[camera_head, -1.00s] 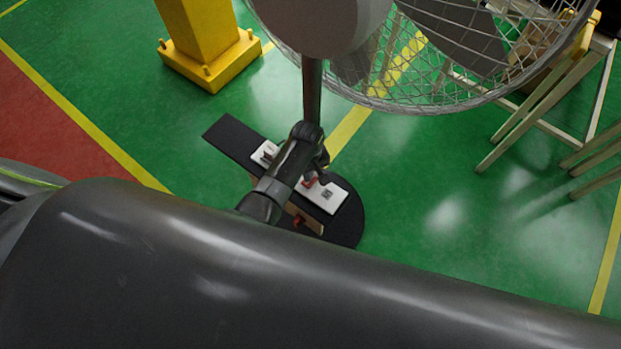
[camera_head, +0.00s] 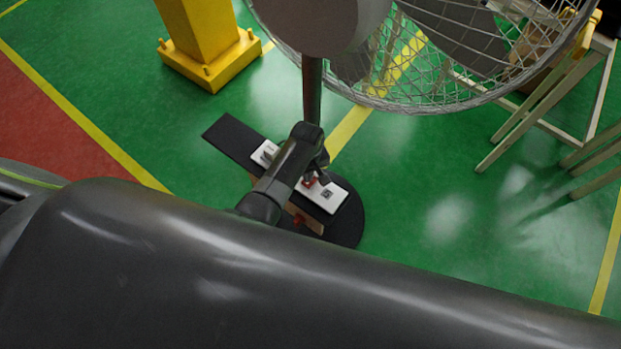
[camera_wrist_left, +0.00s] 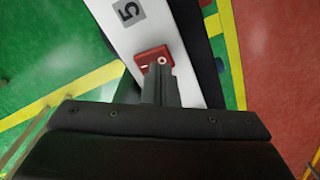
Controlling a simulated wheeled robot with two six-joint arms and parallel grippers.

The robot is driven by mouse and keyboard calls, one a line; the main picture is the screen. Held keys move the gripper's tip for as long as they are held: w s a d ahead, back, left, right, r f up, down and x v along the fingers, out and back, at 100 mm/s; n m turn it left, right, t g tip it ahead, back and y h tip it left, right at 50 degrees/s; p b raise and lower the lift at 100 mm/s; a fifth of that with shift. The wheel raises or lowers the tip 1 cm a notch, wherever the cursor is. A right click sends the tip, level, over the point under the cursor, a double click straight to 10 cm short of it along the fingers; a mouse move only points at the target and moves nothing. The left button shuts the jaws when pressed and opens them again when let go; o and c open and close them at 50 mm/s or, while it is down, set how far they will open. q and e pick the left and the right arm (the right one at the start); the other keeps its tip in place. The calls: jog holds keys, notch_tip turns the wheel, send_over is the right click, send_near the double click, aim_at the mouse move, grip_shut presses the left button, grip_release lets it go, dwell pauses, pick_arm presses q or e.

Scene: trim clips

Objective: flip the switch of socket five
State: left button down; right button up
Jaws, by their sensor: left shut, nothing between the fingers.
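The white socket strip (camera_head: 333,198) lies on a dark board near the foot of the fan stand. In the left wrist view the strip (camera_wrist_left: 173,18) carries a grey label with the number 5 (camera_wrist_left: 129,11). Below the label is a red rocker switch (camera_wrist_left: 153,57) with white marks; it also shows red in the head view (camera_head: 310,183). My left gripper (camera_head: 318,180) is shut and empty over the strip. In the left wrist view its fingertips (camera_wrist_left: 160,70) are at the near edge of the red switch and hide part of it. Contact cannot be told. My right gripper is not in view.
A large caged fan (camera_head: 440,60) stands over the board on a dark pole (camera_head: 312,90). A yellow post (camera_head: 205,40) is at the upper left and a wooden trestle (camera_head: 545,110) at the right.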

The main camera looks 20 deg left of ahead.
pick_arm(q)
jog(key=shift+f+b, duration=0.85)
jog(key=shift+f, duration=0.4)
dwell(0.4)
jog(key=shift+r, duration=0.1)
notch_tip(320, 180, up, 7)
jog(key=p, duration=0.8)
jog(key=shift+a, duration=0.1)
dwell(0.4)
